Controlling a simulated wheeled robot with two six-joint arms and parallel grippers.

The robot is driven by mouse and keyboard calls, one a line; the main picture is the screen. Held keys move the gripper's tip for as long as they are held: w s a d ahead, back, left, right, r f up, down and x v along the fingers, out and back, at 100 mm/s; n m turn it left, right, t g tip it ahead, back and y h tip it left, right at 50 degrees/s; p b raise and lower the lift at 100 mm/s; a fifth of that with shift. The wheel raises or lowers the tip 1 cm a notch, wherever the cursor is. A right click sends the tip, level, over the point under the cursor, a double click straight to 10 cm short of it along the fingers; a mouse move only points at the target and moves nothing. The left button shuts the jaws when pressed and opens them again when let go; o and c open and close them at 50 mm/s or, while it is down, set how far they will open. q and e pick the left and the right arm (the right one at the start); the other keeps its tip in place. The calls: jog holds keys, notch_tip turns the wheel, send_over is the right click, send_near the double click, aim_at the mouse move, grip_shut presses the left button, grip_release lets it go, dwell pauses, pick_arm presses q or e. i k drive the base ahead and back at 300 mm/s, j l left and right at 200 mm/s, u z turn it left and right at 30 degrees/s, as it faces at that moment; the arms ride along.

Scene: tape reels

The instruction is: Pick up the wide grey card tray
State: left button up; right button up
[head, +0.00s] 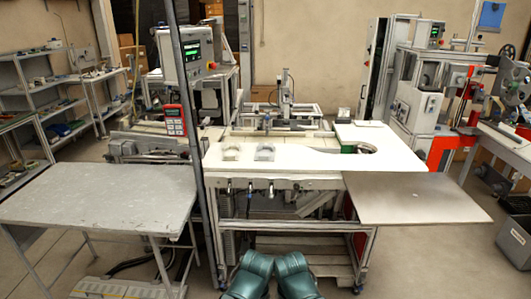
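Two small low items lie side by side on the white worktop in the middle of the head view. The right one is a grey, tray-like item (265,153); it may be the grey card tray, but it is too small to tell. The left one is a paler, beige-grey item (231,153) with a small gap between them. Neither is touched by anything of mine. Two teal parts of my own body show at the bottom edge. No fingertips of either gripper are in view.
The white worktop (300,160) has clear room in front and to the right of these items. A round opening lies at its right. A grey side panel (415,198) adjoins at right. A grey table (100,195) stands at left; a thin upright post (190,110) rises beside the worktop.

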aim_at(265, 151)
jog(key=i+l, duration=0.15)
jog(key=i, duration=0.25)
jog(key=i+l, duration=0.2)
jog(key=i, duration=0.25)
jog(key=i+l, duration=0.15)
jog(key=i, duration=0.25)
